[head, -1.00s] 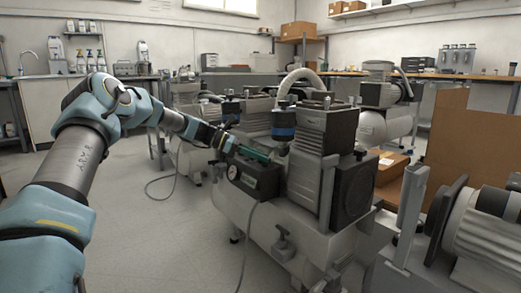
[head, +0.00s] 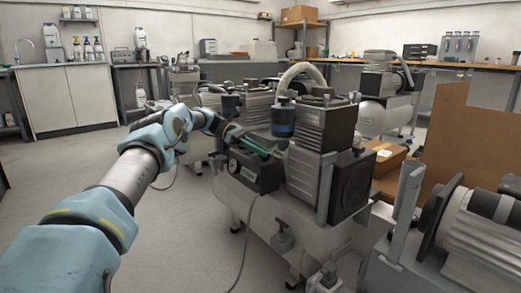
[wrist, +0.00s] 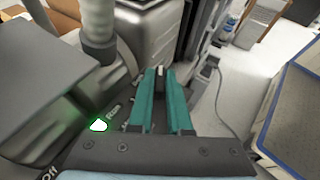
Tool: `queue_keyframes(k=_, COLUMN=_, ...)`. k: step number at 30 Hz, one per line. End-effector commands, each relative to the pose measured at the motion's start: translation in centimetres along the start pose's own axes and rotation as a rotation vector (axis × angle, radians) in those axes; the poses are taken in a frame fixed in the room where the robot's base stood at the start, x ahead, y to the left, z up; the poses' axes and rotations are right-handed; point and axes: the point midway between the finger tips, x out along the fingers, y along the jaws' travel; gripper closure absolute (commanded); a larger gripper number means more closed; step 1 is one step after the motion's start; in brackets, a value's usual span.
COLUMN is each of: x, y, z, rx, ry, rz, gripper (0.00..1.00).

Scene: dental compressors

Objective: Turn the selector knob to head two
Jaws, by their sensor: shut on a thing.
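The dark control box (head: 256,176) sits on the front compressor, with a round gauge (head: 233,166) on its left. My gripper (head: 272,153) reaches over the top of this box from the left, its green fingers low against it. In the wrist view my gripper's (wrist: 161,72) two teal fingers are closed on a small pale-tipped piece (wrist: 160,72), which I take for the selector knob. The fingers hide most of it, so I cannot read its position. A lit green lamp (wrist: 99,125) and partly readable labels show on the panel beside the fingers.
A blue-banded cylinder (head: 283,120) and a dark ribbed motor (head: 320,125) stand just behind the box. A hose (head: 300,70) arches above. Another machine (head: 470,235) and a brown board (head: 455,140) are at the right. The floor (head: 150,235) at left is clear.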

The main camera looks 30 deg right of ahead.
Motion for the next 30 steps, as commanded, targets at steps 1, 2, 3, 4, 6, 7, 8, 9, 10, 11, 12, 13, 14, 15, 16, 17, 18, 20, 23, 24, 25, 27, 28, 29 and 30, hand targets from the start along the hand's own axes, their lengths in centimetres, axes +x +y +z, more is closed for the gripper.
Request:
queue_keyframes(k=1, x=0.28, y=0.01, z=-0.26, rx=-0.002, ry=0.001, rz=-0.008, gripper=1.0)
queue_keyframes(k=2, x=0.27, y=0.01, z=-0.26, rx=-0.001, ry=0.001, rz=-0.01, gripper=1.0)
queue_keyframes(k=3, x=0.27, y=-0.01, z=-0.25, rx=0.0, ry=0.001, rz=-0.013, gripper=1.0)
queue_keyframes(k=4, x=0.26, y=-0.02, z=-0.25, rx=0.0, ry=0.0, rz=-0.014, gripper=1.0)
queue_keyframes(k=6, x=0.24, y=-0.01, z=-0.24, rx=0.002, ry=0.001, rz=-0.016, gripper=1.0)
queue_keyframes(k=7, x=0.24, y=-0.01, z=-0.25, rx=0.002, ry=0.001, rz=-0.016, gripper=1.0)
queue_keyframes(k=8, x=0.24, y=-0.01, z=-0.25, rx=0.002, ry=0.0, rz=-0.017, gripper=1.0)
queue_keyframes(k=9, x=0.25, y=-0.01, z=-0.26, rx=0.002, ry=0.0, rz=-0.017, gripper=1.0)
queue_keyframes(k=10, x=0.25, y=-0.01, z=-0.26, rx=0.002, ry=0.0, rz=-0.017, gripper=1.0)
queue_keyframes(k=11, x=0.26, y=-0.01, z=-0.27, rx=0.002, ry=0.0, rz=-0.017, gripper=1.0)
queue_keyframes(k=12, x=0.26, y=-0.02, z=-0.27, rx=0.002, ry=0.0, rz=-0.017, gripper=1.0)
queue_keyframes(k=13, x=0.26, y=-0.02, z=-0.28, rx=0.002, ry=0.0, rz=-0.017, gripper=1.0)
queue_keyframes(k=14, x=0.26, y=-0.02, z=-0.28, rx=0.002, ry=0.0, rz=-0.017, gripper=1.0)
queue_keyframes(k=15, x=0.27, y=-0.02, z=-0.28, rx=0.002, ry=0.0, rz=-0.017, gripper=1.0)
queue_keyframes(k=16, x=0.27, y=-0.02, z=-0.28, rx=0.001, ry=0.0, rz=-0.017, gripper=1.0)
queue_keyframes(k=17, x=0.28, y=-0.02, z=-0.29, rx=0.001, ry=0.0, rz=-0.017, gripper=1.0)
queue_keyframes(k=18, x=0.28, y=-0.02, z=-0.29, rx=0.001, ry=0.0, rz=-0.018, gripper=0.83)
queue_keyframes(k=20, x=0.27, y=-0.02, z=-0.29, rx=0.001, ry=0.0, rz=-0.017, gripper=0.76)
queue_keyframes(k=23, x=0.2, y=-0.01, z=-0.22, rx=0.002, ry=0.0, rz=-0.016, gripper=0.65)
queue_keyframes(k=24, x=0.18, y=-0.01, z=-0.19, rx=0.003, ry=0.0, rz=-0.016, gripper=0.6)
queue_keyframes(k=25, x=0.16, y=0.0, z=-0.18, rx=0.003, ry=0.0, rz=-0.015, gripper=0.57)
queue_keyframes(k=27, x=0.13, y=0.0, z=-0.15, rx=0.003, ry=0.0, rz=-0.015, gripper=0.54)
queue_keyframes(k=28, x=0.12, y=0.0, z=-0.14, rx=0.003, ry=0.0, rz=-0.015, gripper=0.54)
queue_keyframes(k=29, x=0.11, y=0.0, z=-0.13, rx=0.003, ry=0.0, rz=-0.015, gripper=0.54)
queue_keyframes(k=30, x=0.1, y=0.01, z=-0.11, rx=0.004, ry=-0.001, rz=-0.014, gripper=0.54)
